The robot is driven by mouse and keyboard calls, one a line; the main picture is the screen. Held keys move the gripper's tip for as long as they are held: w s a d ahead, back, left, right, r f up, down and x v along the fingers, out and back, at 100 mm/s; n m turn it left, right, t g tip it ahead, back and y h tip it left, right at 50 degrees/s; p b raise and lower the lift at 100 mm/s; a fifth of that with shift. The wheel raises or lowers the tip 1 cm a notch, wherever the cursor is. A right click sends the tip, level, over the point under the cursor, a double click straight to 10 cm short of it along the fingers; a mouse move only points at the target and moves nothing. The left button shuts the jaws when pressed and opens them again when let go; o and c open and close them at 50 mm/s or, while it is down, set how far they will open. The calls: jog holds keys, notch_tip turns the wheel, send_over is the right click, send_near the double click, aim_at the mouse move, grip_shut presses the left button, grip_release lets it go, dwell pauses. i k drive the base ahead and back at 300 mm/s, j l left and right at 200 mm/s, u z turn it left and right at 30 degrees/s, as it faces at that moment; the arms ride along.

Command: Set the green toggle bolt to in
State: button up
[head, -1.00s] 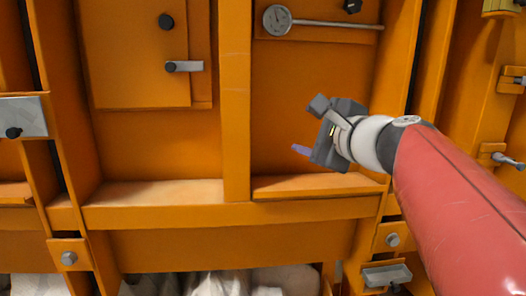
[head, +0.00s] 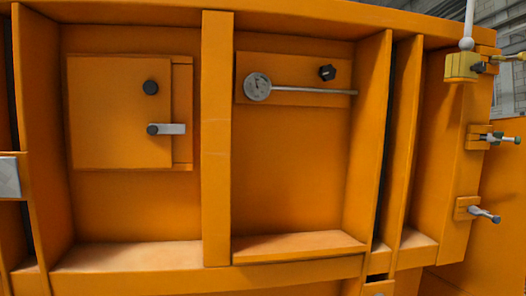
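The green toggle bolt (head: 498,138) is at the right of the head view, on the orange panel's right side. It is a small metal bolt in an orange bracket, with dark green on its end parts. It points out to the right. It is too small to tell whether it stands in or out. My gripper is not in view now.
Below it is another bolt with a blue-grey end (head: 484,214). Above it is a yellow block (head: 462,66) with a white-knobbed lever. A dial gauge (head: 257,87), a black knob (head: 327,73) and a door latch (head: 172,129) are further left. Orange ribs project between the bays.

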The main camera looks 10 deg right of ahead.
aim_at(517, 140)
jog(key=k+l+z, duration=0.3)
jog(key=l, duration=0.15)
jog(key=l+z, duration=0.65)
jog(key=l, duration=0.3)
jog(key=k, duration=0.05)
